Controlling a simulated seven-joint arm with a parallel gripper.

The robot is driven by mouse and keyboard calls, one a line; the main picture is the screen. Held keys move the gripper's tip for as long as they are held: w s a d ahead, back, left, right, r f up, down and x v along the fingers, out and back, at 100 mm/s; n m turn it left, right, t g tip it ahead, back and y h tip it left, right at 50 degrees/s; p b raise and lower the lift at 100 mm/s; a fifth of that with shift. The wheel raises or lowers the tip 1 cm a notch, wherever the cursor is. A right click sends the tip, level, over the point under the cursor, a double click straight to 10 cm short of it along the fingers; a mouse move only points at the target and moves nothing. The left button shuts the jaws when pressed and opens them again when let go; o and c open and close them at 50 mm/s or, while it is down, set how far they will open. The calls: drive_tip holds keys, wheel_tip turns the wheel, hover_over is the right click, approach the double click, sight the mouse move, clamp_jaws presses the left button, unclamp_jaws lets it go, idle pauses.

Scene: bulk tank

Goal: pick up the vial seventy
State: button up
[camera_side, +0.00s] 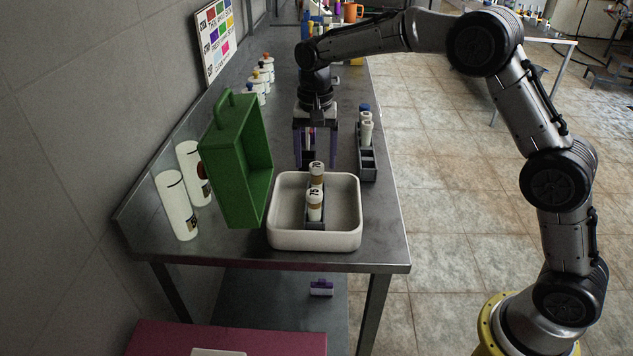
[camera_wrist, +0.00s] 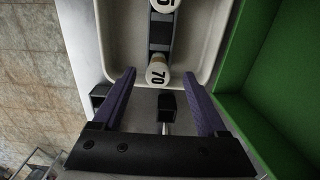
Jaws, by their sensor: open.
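The vial seventy (camera_side: 316,170) is a white-capped vial with a tan body, marked 70. It stands in a narrow dark rack inside a white tub (camera_side: 285,237). In the wrist view the vial seventy (camera_wrist: 158,73) shows its cap just beyond my fingertips, roughly midway between them. A second vial marked 75 (camera_side: 314,203) stands in front of it in the same rack; its cap (camera_wrist: 161,5) is cut off at the top of the wrist view. My gripper (camera_side: 315,158) is open and empty, pointing down behind the tub. Its purple fingers (camera_wrist: 162,88) are spread wide.
A green open case (camera_side: 238,165) stands upright left of the tub. A grey rack (camera_side: 367,168) with white vials stands right, near the table edge. White containers (camera_side: 176,205) stand at the left wall. Small bottles (camera_side: 262,75) stand farther back.

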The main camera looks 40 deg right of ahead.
sight(317, 165)
drive_tip(key=shift+w+d+f, duration=0.1)
drive_tip(key=shift+d+f, duration=0.05)
drive_tip(key=shift+f, duration=1.2)
drive_tip(key=shift+d+f, duration=0.15)
drive_tip(key=shift+f, duration=1.2)
drive_tip(key=shift+c, duration=0.2)
clamp_jaws()
